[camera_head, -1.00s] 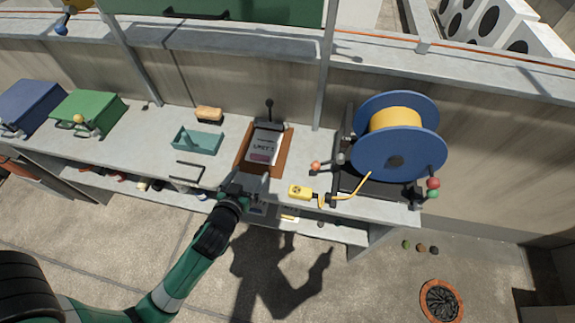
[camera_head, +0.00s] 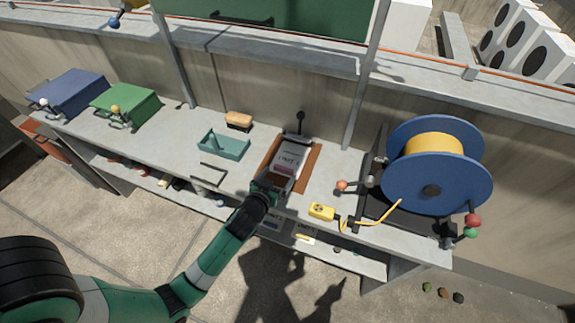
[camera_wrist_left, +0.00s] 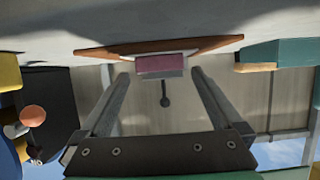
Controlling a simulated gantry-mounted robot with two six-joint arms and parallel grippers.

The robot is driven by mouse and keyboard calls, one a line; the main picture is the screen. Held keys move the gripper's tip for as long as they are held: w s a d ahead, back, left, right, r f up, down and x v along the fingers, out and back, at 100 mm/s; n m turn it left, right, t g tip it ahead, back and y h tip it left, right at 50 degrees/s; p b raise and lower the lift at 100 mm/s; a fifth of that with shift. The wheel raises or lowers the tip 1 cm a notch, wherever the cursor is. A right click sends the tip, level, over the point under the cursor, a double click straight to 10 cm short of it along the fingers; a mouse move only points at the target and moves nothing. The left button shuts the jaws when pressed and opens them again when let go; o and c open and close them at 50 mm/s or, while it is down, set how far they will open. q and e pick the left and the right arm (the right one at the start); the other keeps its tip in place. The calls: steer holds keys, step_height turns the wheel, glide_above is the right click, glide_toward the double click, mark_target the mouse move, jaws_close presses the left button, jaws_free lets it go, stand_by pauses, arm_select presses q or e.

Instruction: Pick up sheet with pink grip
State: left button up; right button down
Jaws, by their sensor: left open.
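The sheet (camera_head: 289,157) is white with dark lettering and lies on a brown clipboard-like board (camera_head: 311,168) on the bench. Its pink grip (camera_head: 284,169) is at the edge nearest me. In the left wrist view the pink grip (camera_wrist_left: 161,64) shows between and beyond my finger tips. My left gripper (camera_head: 277,182) is open, just in front of the pink grip at the near edge of the board. In the left wrist view my left gripper (camera_wrist_left: 160,78) has its fingers spread with nothing between them. My right gripper is not in view.
A yellow device (camera_head: 321,212) with a cable sits right of my left gripper. A large blue reel (camera_head: 437,194) stands farther right. A teal tray (camera_head: 223,146), a tan block (camera_head: 238,121) and green case (camera_head: 126,102) stand to the left. A dark clamp (camera_head: 297,137) is behind the sheet.

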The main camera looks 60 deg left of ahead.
mark_target(283, 170)
arm_select(q)
steer(key=x, duration=0.3)
steer(key=shift+c, duration=0.2)
steer(key=c, duration=1.1)
steer(key=shift+r, duration=0.15)
